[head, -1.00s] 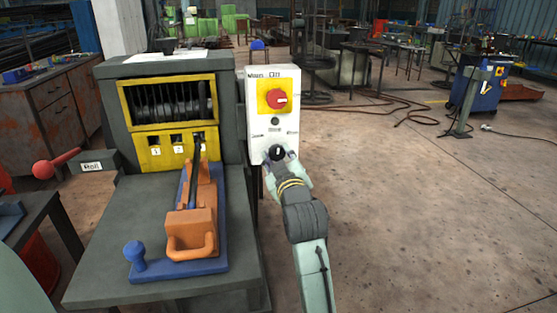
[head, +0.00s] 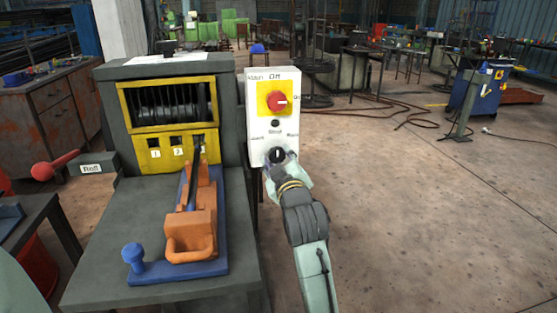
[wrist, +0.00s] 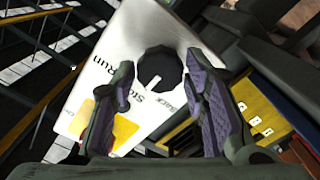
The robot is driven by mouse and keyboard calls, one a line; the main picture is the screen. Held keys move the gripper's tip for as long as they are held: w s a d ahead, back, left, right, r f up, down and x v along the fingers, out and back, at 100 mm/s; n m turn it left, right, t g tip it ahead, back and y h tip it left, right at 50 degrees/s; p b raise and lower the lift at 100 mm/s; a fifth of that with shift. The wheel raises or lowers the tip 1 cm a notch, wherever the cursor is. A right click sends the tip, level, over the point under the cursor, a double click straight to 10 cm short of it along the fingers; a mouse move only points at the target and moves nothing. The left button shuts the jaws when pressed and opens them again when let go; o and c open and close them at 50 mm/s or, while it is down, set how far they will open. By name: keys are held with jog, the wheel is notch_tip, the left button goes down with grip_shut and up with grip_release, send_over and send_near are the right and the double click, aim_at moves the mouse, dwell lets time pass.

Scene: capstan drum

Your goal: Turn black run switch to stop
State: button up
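The black run switch (head: 277,156) is a round knob low on the white control panel (head: 254,122). In the wrist view the black switch (wrist: 160,72) has a pale pointer mark, angled down-left towards the printed word "Sto…", partly hidden by a finger. "Run" is printed farther left. My gripper (head: 279,161) is at the switch, reaching from below right. In the wrist view my gripper (wrist: 161,64) is open, with its purple-padded fingers on either side of the switch and a visible gap to each. I cannot tell how deep the fingers reach past the knob.
A red knob (head: 277,102) on a yellow plate sits above the switch on the same panel. Left stands the grey machine with a yellow-framed drum window (head: 172,103) and an orange handled block (head: 191,235) on a blue base.

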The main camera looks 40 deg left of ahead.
jog(key=shift+o, duration=1.4)
jog(key=v, duration=1.2)
